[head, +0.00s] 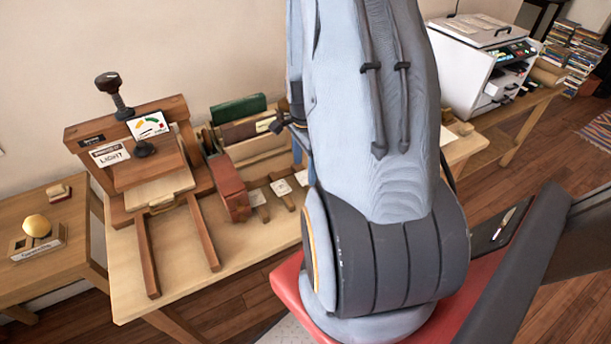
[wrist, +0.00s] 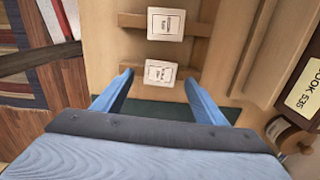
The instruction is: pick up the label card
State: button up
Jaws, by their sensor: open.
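I cannot tell from the print which card the task means. My gripper (wrist: 157,84) is open, with one blue finger on each side of the nearer card and nothing held. My arm hides most of my gripper there.
A wooden press (head: 140,160) with a black screw handle stands on the worktable (head: 175,265), left of the cards. A reddish-brown block (head: 229,188) and a rack with a green book (head: 238,109) are close by. A white machine (head: 475,65) stands at the right.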

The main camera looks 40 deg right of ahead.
jog(key=shift+f, duration=1)
jog(key=c, duration=1.1)
